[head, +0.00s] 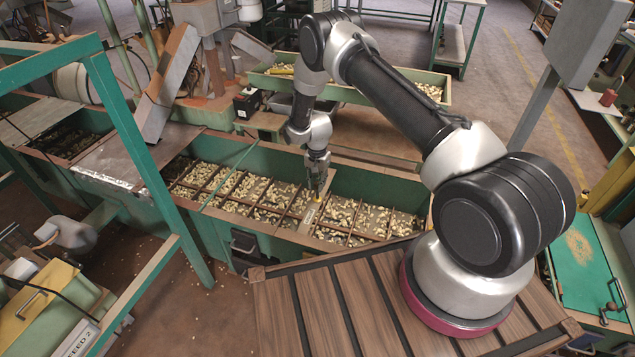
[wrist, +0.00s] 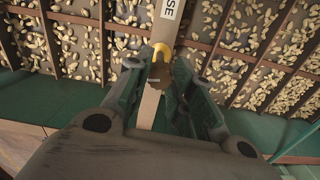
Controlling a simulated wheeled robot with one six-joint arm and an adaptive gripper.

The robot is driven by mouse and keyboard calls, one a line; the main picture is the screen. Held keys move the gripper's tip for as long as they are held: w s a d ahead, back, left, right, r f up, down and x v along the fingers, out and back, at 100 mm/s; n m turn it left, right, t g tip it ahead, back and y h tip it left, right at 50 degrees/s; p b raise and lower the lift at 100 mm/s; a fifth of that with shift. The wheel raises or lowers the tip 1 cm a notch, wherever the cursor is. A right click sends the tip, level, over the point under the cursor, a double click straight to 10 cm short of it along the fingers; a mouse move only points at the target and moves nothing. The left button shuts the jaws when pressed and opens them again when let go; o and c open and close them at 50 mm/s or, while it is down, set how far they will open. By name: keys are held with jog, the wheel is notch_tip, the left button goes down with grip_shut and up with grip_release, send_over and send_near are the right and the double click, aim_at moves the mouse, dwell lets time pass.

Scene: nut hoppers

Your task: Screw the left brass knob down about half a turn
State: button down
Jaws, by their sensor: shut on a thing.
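The brass knob (wrist: 158,76) shows in the wrist view as a small dull brownish-gold piece between my fingertips, above a pale crossbar (wrist: 150,108). My gripper (wrist: 157,70) is closed around it, one finger on each side, pointing down. In the head view my gripper (head: 318,170) reaches down to the crossbar (head: 309,215) of the green hopper, and its fingers hide the knob. A yellow curved piece (wrist: 162,47) sits just beyond the knob in the wrist view. I cannot tell the knob's turn angle.
Gridded hopper bays with nuts (head: 235,187) lie on both sides of the crossbar. A white label with dark letters (wrist: 168,12) lies along the bar. A green frame post (head: 150,165) stands at left. A second nut trough (head: 425,90) is behind. A slatted wooden top (head: 330,310) is in front.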

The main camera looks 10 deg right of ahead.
aim_at(317, 183)
jog(key=shift+s+m, duration=0.1)
jog(key=shift+m, duration=0.8)
jog(key=c, duration=1.2)
grip_release()
notch_tip(317, 183, up, 12)
